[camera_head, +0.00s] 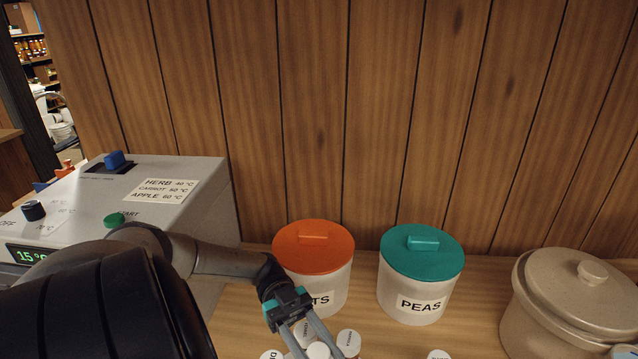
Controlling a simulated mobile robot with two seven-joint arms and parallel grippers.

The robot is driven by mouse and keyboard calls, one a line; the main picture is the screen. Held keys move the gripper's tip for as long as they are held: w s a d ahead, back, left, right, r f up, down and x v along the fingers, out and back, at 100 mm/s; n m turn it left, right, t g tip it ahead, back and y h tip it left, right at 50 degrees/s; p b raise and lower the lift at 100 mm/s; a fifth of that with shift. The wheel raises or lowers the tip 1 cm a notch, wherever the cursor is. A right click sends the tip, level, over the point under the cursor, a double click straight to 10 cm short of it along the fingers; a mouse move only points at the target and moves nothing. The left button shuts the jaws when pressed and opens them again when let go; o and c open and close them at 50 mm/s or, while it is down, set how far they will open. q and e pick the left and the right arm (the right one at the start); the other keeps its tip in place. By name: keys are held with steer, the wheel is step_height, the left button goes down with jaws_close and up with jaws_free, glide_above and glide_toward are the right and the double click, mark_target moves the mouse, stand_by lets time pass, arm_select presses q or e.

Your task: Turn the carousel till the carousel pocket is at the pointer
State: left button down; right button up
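Several small round white tops with printed labels, one of them a labelled top (348,342), show at the bottom edge, cut off by the frame. I cannot tell whether they sit on the carousel. The carousel itself, its pocket and the pointer cannot be made out. My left gripper (312,340) comes in from the left and points down among these tops. Its two grey fingers show below a teal-banded wrist, but their tips run to the bottom edge, so their opening and any contact are unclear. My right gripper is not in view.
A grey machine (135,195) with knobs and a 15° display stands at left. An orange-lidded canister (325,290), a teal-lidded PEAS canister (412,302) and a beige lidded crock (560,310) stand along the wooden wall. Bare counter (470,325) lies between the PEAS canister and crock.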

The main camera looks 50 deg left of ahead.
arm_select(q)
steer(key=shift+c, duration=2.1)
jaws_free()
steer(key=a+b, duration=0.1)
steer(key=a, duration=0.1)
steer(key=a+b, duration=0.1)
steer(key=a, duration=0.1)
steer(key=a+b, duration=0.1)
steer(key=a, duration=0.1)
steer(key=shift+w+f, duration=0.2)
steer(key=shift+w, duration=0.05)
steer(key=shift+a+r+b, duration=0.15)
steer(key=shift+a+b, duration=0.2)
steer(key=shift+a, duration=0.45)
